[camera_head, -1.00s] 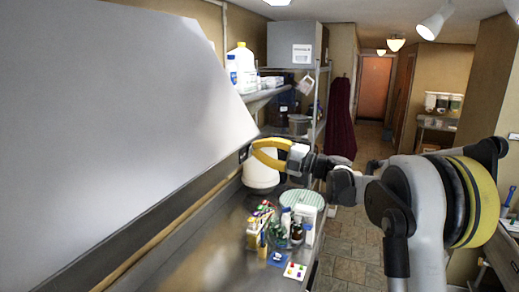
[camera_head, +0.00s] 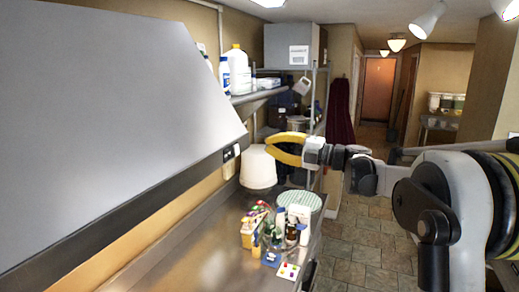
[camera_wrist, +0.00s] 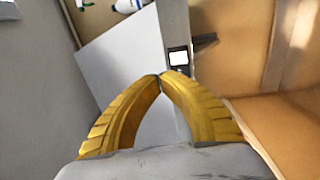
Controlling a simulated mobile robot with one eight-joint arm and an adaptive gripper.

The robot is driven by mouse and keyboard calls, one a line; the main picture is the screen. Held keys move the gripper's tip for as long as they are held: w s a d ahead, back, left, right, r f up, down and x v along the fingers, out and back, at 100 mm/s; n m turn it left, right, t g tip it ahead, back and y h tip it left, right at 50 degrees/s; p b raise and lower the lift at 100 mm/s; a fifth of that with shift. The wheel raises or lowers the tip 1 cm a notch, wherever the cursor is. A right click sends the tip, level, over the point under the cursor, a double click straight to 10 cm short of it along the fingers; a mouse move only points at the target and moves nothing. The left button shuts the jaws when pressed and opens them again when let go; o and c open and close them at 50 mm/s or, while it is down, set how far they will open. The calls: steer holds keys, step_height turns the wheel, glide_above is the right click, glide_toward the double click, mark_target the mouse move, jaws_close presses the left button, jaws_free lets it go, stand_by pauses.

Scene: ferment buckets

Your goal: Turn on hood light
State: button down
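The hood (camera_head: 120,110) is a large pale grey panel with a dark lower edge, filling the left of the head view. In the wrist view, a pale panel (camera_wrist: 120,60) that looks like the hood lies beyond my fingers. A small dark box with a white square face (camera_wrist: 178,58), possibly the light switch, sits at its right edge.
A plate with dark openings (camera_head: 230,155) is on the wall below the hood. A white rounded container (camera_head: 258,168), several bottles (camera_head: 291,235) and a green-lidded tub (camera_head: 300,199) stand on the steel counter (camera_head: 200,250). A shelf (camera_head: 255,95) holds jugs. The tiled floor at right is open.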

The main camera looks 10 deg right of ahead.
steer(key=s+d+f+m+t+h+b, duration=0.2)
steer(key=s+d+m+t+h+b, duration=0.35)
steer(key=m+t+h+b, duration=0.75)
steer(key=s+d+f+m+g+h+b, duration=0.1)
steer(key=s+f+m+g+h+b, duration=0.35)
steer(key=f, duration=0.45)
steer(key=s+d+f+m+g+h+b, duration=0.1)
steer(key=s+f+m+g+b, duration=0.2)
steer(key=s+f+m+b, duration=0.35)
steer(key=s+a+f+m+g+y+b, duration=0.1)
steer(key=s+a+f+g+b, duration=0.2)
steer(key=s+f, duration=0.4)
steer(key=s+a+f+m+g+y+b, duration=0.1)
steer(key=s+f, duration=0.6)
steer(key=f, duration=1.1)
steer(key=s+a+f+m+g+y+b, duration=0.1)
steer(key=s+a+f+g+b, duration=0.3)
steer(key=s+f, duration=0.4)
step_height(320, 180, down, 5)
steer(key=shift+a+m+g+b, duration=0.3)
steer(key=shift+a+m+g, duration=0.55)
steer(key=shift+a, duration=0.4)
